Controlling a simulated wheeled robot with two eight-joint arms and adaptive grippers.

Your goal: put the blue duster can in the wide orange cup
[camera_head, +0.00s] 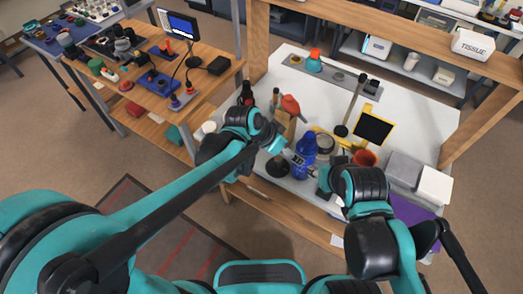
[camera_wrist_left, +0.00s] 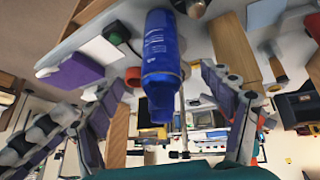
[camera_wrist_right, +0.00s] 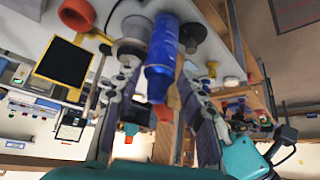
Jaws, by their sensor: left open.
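The blue duster can (camera_head: 305,148) stands on the white bench near its front edge. The wide orange cup (camera_head: 365,158) is to the right of the can, partly hidden behind my right arm; it also shows at the upper left of the right wrist view (camera_wrist_right: 77,13). My left gripper (camera_head: 288,153) is open just left of the can. In the left wrist view the can (camera_wrist_left: 160,55) shows between the spread fingers. My right gripper (camera_head: 324,180) is open in front and to the right of the can, which also shows between its fingers in the right wrist view (camera_wrist_right: 162,52).
A grey tape roll (camera_head: 324,144) sits right behind the can. A black round base (camera_head: 278,167) stands to its left. A yellow-framed black panel (camera_head: 374,128) is behind the cup. Grey and white boxes (camera_head: 434,185) stand at the right. The back middle of the bench has free room.

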